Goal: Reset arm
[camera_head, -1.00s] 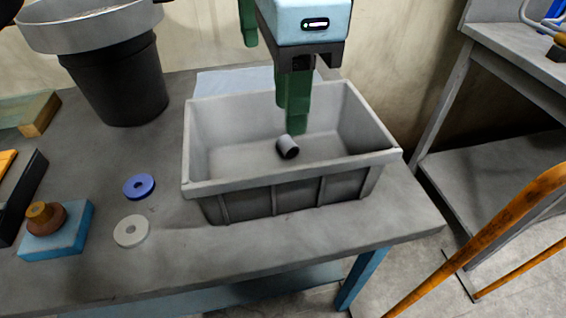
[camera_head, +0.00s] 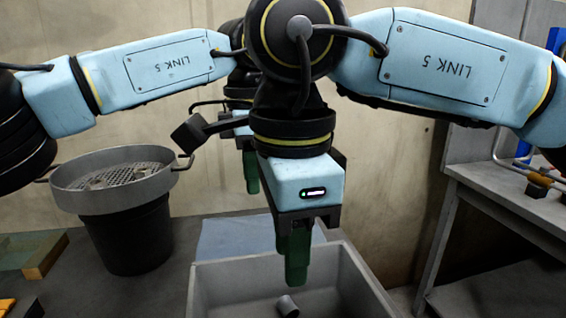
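My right gripper (camera_head: 294,283) hangs with green fingers pointing down over the grey bin (camera_head: 222,268). A small dark cylinder (camera_head: 288,307) lies inside the bin, below the fingertips. The fingers overlap from this side, so their opening cannot be judged. My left gripper (camera_head: 251,190) is farther back and to the left, above the back of the bin area. It is partly hidden behind my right arm, and its opening cannot be judged either. Both arms reach in high across the view.
A round metal sieve (camera_head: 115,180) sits on a black bucket (camera_head: 135,240) at left. A pale blue sheet (camera_head: 235,238) lies behind the bin. A wood-edged block (camera_head: 46,256) is at far left. A grey workbench (camera_head: 505,200) stands at right, with open space between it and the bin.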

